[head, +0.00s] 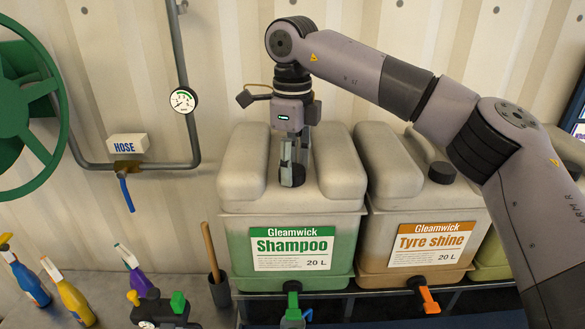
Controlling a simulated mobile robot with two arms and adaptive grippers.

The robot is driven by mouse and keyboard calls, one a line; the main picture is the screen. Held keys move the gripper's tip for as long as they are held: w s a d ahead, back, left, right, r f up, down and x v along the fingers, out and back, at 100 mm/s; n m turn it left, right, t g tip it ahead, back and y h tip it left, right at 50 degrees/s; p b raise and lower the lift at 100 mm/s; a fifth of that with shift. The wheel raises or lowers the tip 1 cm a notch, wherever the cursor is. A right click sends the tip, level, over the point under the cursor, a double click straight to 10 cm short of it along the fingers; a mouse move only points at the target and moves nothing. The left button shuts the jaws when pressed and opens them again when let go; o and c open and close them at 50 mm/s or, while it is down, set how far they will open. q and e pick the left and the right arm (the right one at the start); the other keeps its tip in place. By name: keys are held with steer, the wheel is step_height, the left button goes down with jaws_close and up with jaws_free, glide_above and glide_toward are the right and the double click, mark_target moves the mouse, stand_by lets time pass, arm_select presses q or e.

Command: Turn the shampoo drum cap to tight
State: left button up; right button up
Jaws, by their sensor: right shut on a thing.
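The shampoo drum (335,184) is a beige-topped, green-bodied container with a green "Shampoo 20 L" label. Its dark cap (292,179) sits in the recess between the two raised shoulders on top. My right gripper (293,172) points straight down and is shut on the cap, with its fingers at the cap's sides. The fingers partly hide the cap, and no tightness mark shows on it. My left gripper is not in view.
The tyre shine drum (470,215) with its own black cap (442,173) stands close on the right. A pipe with a gauge (183,100), a green handwheel (28,105) and a blue-handled hose valve (127,192) are at left. Spray bottles (70,298) stand below.

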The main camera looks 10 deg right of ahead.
steer(key=m+b, duration=0.1)
steer(key=m, duration=0.3)
steer(key=shift+f+m+b, duration=0.1)
steer(key=shift+m+b, duration=0.2)
steer(key=shift+b, duration=0.05)
steer(key=m+b, duration=0.2)
steer(key=m, duration=0.3)
steer(key=shift+m, duration=0.3)
steer(key=m+b, duration=0.1)
steer(key=m, duration=0.3)
steer(key=shift+a, duration=0.1)
steer(key=shift+m+b, duration=0.95)
steer(key=shift+m, duration=1.55)
steer(key=o, duration=0.9)
steer(key=shift+c, duration=0.2)
steer(key=shift+r, duration=3.85)
